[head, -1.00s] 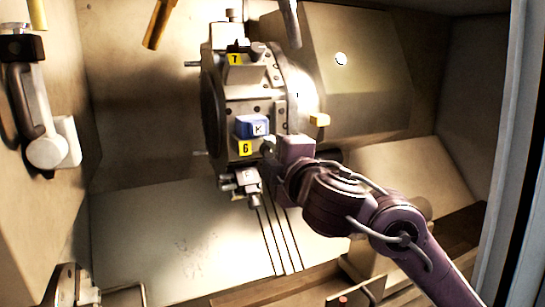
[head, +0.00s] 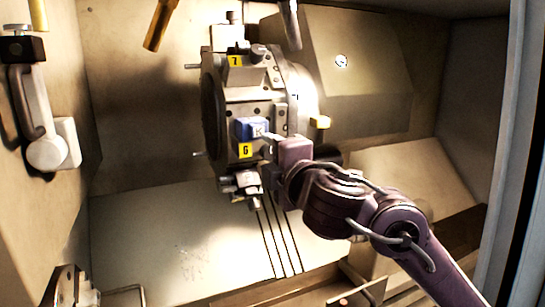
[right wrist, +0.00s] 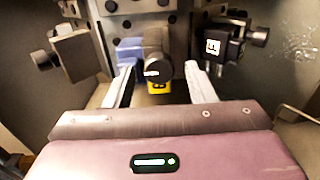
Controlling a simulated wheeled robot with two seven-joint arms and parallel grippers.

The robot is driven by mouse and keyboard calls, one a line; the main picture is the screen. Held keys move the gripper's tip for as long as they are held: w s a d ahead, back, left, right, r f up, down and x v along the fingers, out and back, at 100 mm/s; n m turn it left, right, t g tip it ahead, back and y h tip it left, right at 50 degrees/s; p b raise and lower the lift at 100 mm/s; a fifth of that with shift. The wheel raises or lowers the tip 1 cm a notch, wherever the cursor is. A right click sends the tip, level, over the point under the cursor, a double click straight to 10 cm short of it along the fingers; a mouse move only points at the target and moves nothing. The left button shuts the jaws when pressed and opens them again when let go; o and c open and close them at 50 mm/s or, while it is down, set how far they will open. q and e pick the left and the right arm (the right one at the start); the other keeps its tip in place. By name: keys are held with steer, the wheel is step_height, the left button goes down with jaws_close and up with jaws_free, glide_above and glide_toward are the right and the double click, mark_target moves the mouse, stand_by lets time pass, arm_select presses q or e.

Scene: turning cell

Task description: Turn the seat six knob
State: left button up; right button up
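The tool turret (head: 228,95) stands in the middle of the head view, with a yellow "6" label (head: 245,150) under a blue block (head: 250,128) marked K. In the right wrist view a dark round knob (right wrist: 166,72) is in front of a yellow label (right wrist: 158,87), with the blue block (right wrist: 129,50) to its left. My right gripper (head: 269,143) is at the turret beside the "6" label. In the wrist view its fingers (right wrist: 160,84) are open, one on each side of the knob, with gaps visible. My left gripper is not in view.
A yellow "7" label (head: 235,61) marks the seat above. In the wrist view a dark tool block (right wrist: 213,45) is close to the right finger and a grey block (right wrist: 75,55) is at the left.

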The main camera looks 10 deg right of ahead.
steer(key=s+d+p, duration=0.1)
steer(key=s+p, duration=0.1)
steer(key=s, duration=0.5)
steer(key=shift+s+d, duration=0.3)
steer(key=shift+s, duration=0.05)
